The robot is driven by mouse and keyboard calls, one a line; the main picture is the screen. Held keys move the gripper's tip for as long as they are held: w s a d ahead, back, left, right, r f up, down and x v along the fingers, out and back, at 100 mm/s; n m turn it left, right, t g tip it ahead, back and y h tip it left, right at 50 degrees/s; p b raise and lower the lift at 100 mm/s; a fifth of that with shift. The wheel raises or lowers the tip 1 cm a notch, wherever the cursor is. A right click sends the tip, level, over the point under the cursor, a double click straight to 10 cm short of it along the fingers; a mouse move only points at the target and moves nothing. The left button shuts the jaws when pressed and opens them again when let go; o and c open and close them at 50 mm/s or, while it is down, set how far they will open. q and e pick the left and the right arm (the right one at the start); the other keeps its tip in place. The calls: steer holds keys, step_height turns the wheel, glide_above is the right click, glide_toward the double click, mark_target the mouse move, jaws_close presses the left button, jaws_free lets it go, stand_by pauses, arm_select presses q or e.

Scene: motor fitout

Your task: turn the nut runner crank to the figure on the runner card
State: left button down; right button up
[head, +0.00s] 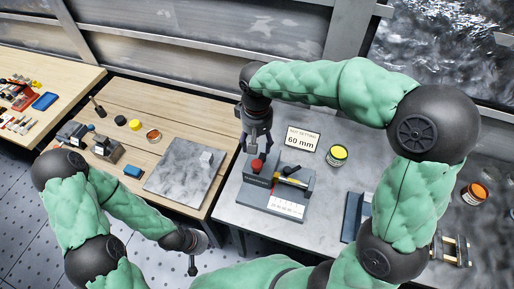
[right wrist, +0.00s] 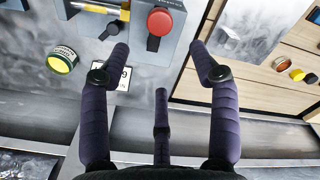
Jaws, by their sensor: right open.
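A grey fixture (head: 272,190) with a red knob (head: 257,166), a yellow bar (head: 290,180) and a white scale strip (head: 286,207) stands on the grey bench. A card (head: 303,139) behind it reads "60 mm". My right gripper (head: 257,148) is open and empty above the red knob. In the right wrist view the red knob (right wrist: 160,21) with a dark arm (right wrist: 153,43) lies beyond the open fingers (right wrist: 158,62). A finger partly covers the card (right wrist: 123,79) there. My left gripper (head: 192,262) hangs low, near the wooden bench's front edge; its fingers are unclear.
A yellow-green tin (head: 337,155) stands right of the card, and an orange tin (head: 473,193) farther right. A blue-grey part (head: 352,217) lies right of the fixture. The wooden bench holds a grey plate (head: 180,181), a blue block (head: 132,171) and small tins.

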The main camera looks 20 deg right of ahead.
mark_target(257, 164)
step_height(257, 164, down, 11)
steer(key=shift+s+r+b, duration=0.15)
steer(key=shift+b, duration=0.4)
steer(key=shift+a, duration=0.1)
jaws_close()
